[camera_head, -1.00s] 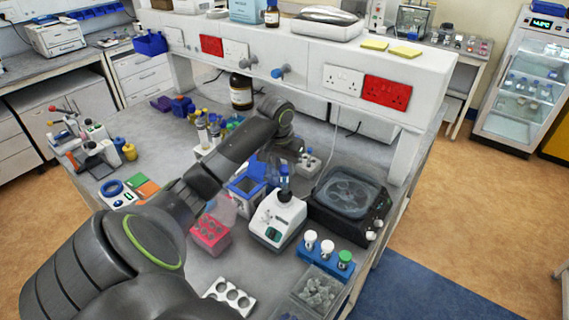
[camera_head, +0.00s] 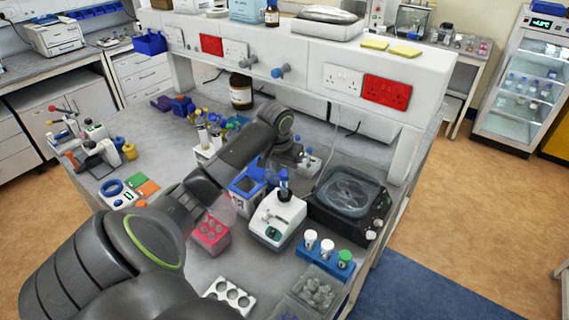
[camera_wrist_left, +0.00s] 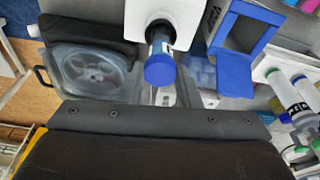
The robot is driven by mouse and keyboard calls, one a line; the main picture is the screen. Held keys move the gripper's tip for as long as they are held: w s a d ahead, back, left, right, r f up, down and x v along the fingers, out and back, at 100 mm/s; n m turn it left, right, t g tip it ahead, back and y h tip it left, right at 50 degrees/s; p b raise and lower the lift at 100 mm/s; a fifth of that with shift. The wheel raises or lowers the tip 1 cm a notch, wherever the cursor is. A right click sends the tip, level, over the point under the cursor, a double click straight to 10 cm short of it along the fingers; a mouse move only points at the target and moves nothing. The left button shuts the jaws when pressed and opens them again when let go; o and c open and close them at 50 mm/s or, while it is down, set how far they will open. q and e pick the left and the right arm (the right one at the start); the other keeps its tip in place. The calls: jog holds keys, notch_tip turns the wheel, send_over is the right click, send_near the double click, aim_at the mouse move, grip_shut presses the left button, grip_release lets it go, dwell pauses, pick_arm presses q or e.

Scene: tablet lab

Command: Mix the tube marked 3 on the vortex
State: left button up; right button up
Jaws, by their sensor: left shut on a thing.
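A blue-capped tube (camera_head: 283,186) stands roughly upright at the top of the white vortex mixer (camera_head: 276,222). My left gripper (camera_head: 284,168) is at the cap from above, shut on the tube. In the left wrist view the blue cap (camera_wrist_left: 160,70) shows in front of the white mixer (camera_wrist_left: 186,16), with the dark gripper body below it. The number on the tube cannot be read, and the finger contact is mostly hidden. I cannot tell whether the tube's foot presses into the mixer cup. My right gripper is not in view.
A black centrifuge (camera_head: 346,203) stands close right of the mixer, and a blue open box (camera_head: 246,190) close left. A pink rack (camera_head: 211,234), a blue rack with capped tubes (camera_head: 326,254) and a white holed rack (camera_head: 230,296) stand nearer. The shelf (camera_head: 300,62) rises behind.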

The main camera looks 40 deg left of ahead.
pick_arm(q)
jog(key=shift+f, duration=0.45)
dwell(2.5)
jog(key=shift+r, duration=0.1)
dwell(1.5)
jog(key=shift+r, duration=2.45)
jog(key=shift+f, duration=0.1)
